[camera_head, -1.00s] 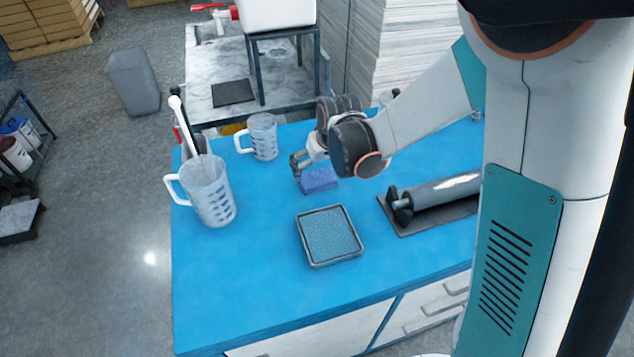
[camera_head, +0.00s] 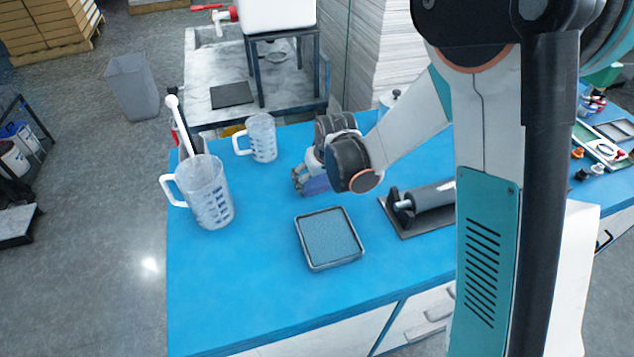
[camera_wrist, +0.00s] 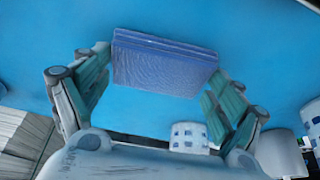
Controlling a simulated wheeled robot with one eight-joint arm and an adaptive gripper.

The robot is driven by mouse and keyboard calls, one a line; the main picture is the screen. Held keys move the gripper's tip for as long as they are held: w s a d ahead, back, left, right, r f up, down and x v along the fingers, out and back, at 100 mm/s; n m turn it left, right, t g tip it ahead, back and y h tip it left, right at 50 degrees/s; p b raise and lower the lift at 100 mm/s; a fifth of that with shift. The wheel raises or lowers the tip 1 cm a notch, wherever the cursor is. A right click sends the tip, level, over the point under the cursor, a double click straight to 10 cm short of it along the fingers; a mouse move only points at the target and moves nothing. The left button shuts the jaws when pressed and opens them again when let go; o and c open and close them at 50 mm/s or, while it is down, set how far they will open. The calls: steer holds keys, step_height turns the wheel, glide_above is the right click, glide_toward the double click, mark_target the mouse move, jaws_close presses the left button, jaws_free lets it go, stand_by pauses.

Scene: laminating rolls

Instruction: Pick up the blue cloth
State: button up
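The blue cloth (camera_wrist: 163,65) is a folded, darker blue block lying on the bright blue worktop. In the wrist view it lies between and just beyond the two fingertips of my gripper (camera_wrist: 160,85), which are spread wide on either side of it. The left fingertip is very near the cloth's left end; I cannot tell whether it touches. In the head view the cloth (camera_head: 317,186) is partly hidden behind my gripper (camera_head: 305,181) and wrist.
A grey tray with a textured pad (camera_head: 330,238) sits in front. A roller on a dark plate (camera_head: 422,207) lies to the right. A large measuring jug (camera_head: 207,193) with a white tool and a smaller jug (camera_head: 262,138) stand left. The front left worktop is clear.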

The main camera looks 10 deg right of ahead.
mark_target(318, 180)
stand_by(0.3)
step_height(318, 180, up, 20)
steer(key=p, duration=0.6)
